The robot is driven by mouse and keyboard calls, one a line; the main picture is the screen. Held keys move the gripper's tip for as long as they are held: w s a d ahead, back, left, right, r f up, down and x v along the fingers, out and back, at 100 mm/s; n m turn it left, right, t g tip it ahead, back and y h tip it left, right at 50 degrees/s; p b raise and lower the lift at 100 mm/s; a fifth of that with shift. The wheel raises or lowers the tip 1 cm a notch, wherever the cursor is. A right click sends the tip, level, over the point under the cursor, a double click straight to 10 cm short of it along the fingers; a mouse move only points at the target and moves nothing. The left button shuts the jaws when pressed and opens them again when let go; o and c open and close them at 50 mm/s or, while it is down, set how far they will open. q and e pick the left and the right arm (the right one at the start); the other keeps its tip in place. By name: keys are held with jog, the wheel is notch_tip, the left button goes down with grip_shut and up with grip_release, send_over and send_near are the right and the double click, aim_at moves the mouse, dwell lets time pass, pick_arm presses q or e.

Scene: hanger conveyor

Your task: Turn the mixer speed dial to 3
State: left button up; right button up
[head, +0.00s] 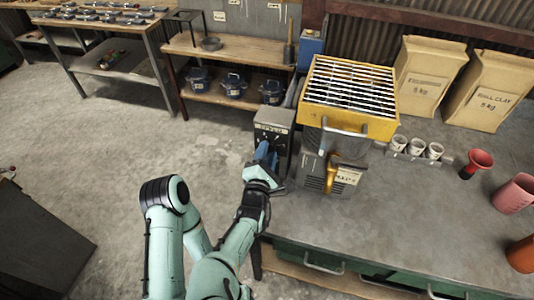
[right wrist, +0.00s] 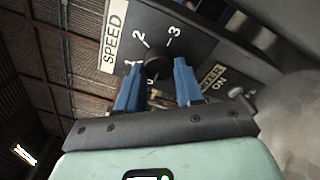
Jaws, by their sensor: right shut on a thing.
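The speed dial (right wrist: 156,68) is a black knob on a dark panel (right wrist: 200,40), beside a white SPEED label (right wrist: 114,36) and the numbers 1, 2 and 3. My right gripper (right wrist: 155,75) has its blue fingers on either side of the knob and is shut on it. I cannot make out where the knob points. In the head view my right gripper (head: 266,152) is against the front of the grey control box (head: 273,124) and hides the dial. The mixer (head: 350,125), with a yellow grated top, stands right of the box. My left gripper is not in view.
A metal toggle (right wrist: 238,95) by an ON label sits beside the dial. The floor on the left is open.

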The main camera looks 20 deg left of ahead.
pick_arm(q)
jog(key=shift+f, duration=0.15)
